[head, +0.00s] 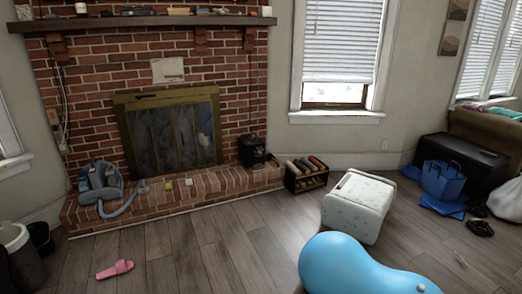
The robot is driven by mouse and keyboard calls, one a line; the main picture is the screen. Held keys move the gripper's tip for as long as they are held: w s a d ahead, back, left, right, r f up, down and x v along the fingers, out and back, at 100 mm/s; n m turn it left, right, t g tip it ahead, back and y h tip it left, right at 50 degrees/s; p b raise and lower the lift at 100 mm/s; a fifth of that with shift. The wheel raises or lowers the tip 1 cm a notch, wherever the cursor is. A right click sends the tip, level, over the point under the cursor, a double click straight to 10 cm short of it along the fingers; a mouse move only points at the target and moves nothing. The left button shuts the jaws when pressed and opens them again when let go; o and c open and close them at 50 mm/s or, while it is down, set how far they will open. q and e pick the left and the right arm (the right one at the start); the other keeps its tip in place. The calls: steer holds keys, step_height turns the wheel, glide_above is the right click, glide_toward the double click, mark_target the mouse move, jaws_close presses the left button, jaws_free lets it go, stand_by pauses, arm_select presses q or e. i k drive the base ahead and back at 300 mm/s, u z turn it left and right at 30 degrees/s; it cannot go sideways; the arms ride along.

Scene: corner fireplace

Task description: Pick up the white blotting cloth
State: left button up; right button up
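I cannot pick out a white blotting cloth for certain. A small whitish item (188,182) lies on the brick hearth in front of the fireplace, too small to identify. A pale sheet (168,70) is on the brick wall above the fireplace opening; I cannot tell whether it is cloth or paper. Neither of my grippers shows in the head view.
The brick hearth (225,183) also holds a grey-blue vacuum-like device (100,184) and a small yellow item (168,186). A white patterned ottoman (358,205) and a blue rounded object (350,268) stand right. A pink slipper (115,269) lies left. The middle floor is clear.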

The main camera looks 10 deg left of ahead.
mark_target(188, 182)
steer(key=u, duration=0.8)
steer(key=i, duration=1.95)
steer(key=u, duration=0.55)
steer(key=i, duration=2.6)
steer(key=z, duration=0.95)
steer(key=i, duration=1.05)
steer(key=z, duration=0.4)
